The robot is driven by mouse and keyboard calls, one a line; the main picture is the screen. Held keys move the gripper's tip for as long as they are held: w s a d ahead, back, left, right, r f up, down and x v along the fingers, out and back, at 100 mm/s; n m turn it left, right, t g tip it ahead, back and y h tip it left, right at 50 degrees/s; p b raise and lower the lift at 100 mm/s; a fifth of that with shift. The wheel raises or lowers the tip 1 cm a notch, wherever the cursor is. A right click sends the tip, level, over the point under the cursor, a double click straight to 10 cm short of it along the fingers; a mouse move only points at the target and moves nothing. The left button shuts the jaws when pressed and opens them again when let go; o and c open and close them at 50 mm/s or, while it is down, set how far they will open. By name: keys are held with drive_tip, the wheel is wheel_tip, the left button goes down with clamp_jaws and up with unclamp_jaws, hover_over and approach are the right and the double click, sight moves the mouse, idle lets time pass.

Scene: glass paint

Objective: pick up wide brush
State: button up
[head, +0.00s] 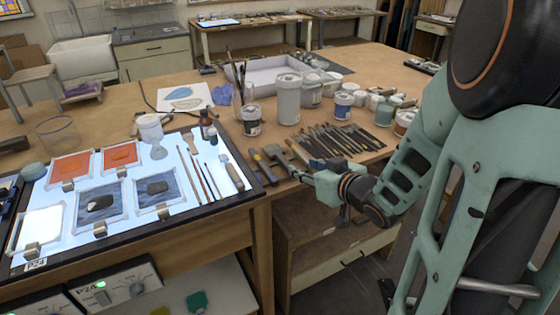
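Several brushes lie on the lit glass panel (130,235) at the left. One with a broad tan head (191,141) lies near the panel's far edge and looks like the wide brush.
A mat with many dark tools (342,142) lies behind my gripper. Jars, including a tall white one (288,100), stand behind it. A white cup (149,127) and small dark bottles (208,128) stand at the panel's far edge. Framed glass pieces (100,200) cover its left part.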

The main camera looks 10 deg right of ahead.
sight(286, 162)
drive_tip(key=x, duration=0.5)
drive_tip(key=shift+w+a+f+b, duration=0.15)
drive_tip(key=shift+a+b, duration=0.05)
drive_tip(key=shift+b, duration=0.15)
drive_tip(key=shift+f+x, duration=0.15)
drive_tip(key=shift+x, duration=1.15)
drive_tip(key=shift+f+x, duration=0.15)
drive_tip(key=shift+x, duration=1.2)
drive_tip(key=shift+d, duration=0.15)
drive_tip(key=shift+r, duration=0.1)
clamp_jaws()
